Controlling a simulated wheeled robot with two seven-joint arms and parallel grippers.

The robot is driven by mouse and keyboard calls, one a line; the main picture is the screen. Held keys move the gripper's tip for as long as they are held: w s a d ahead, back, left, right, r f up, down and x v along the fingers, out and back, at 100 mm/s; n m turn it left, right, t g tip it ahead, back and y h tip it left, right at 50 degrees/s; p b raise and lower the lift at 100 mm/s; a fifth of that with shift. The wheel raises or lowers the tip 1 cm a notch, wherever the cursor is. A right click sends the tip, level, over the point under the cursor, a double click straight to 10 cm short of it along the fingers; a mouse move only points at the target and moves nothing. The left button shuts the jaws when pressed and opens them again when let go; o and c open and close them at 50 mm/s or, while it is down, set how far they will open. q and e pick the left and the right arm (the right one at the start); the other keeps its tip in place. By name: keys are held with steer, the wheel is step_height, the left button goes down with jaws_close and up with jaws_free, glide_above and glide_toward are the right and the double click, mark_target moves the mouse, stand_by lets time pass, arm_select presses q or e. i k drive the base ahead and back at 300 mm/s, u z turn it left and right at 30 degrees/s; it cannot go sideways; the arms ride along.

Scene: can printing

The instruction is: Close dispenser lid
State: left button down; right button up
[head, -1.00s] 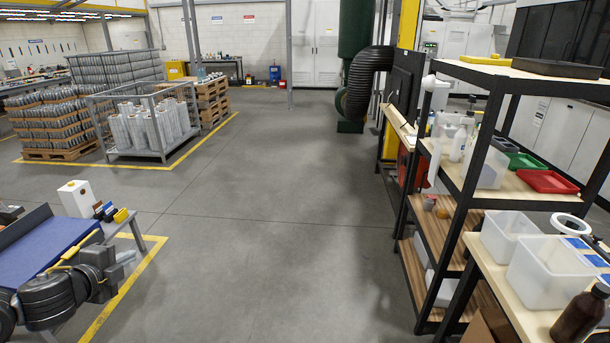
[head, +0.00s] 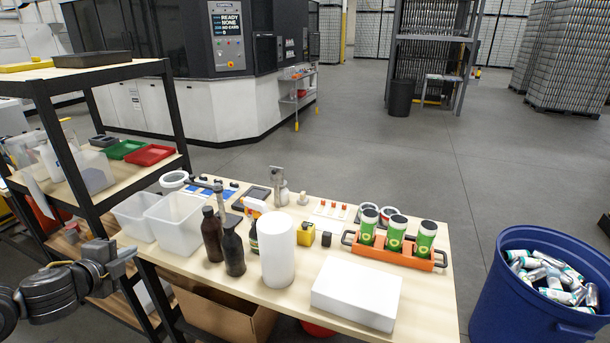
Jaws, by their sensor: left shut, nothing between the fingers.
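No dispenser with an open lid can be made out, and I cannot tell which thing is the dispenser. On the wooden-topped table (head: 425,300), a plain white box (head: 357,292) lies near the front edge and a white cylinder (head: 277,250) stands to its left. No lid can be made out on either. My left gripper (head: 128,256) is shut and empty at the left, in front of the shelf rack and left of the table. My right gripper is not in view.
The table also bears clear bins (head: 180,222), dark bottles (head: 232,250), a yellow container (head: 306,233) and an orange carrier (head: 400,255) with green cans. A black-framed shelf rack (head: 105,215) stands left. A blue barrel (head: 520,300) of cans stands right.

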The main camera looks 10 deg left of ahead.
mark_target(276, 174)
steer(key=z, duration=0.35)
steer(key=i, duration=1)
steer(key=z, duration=0.05)
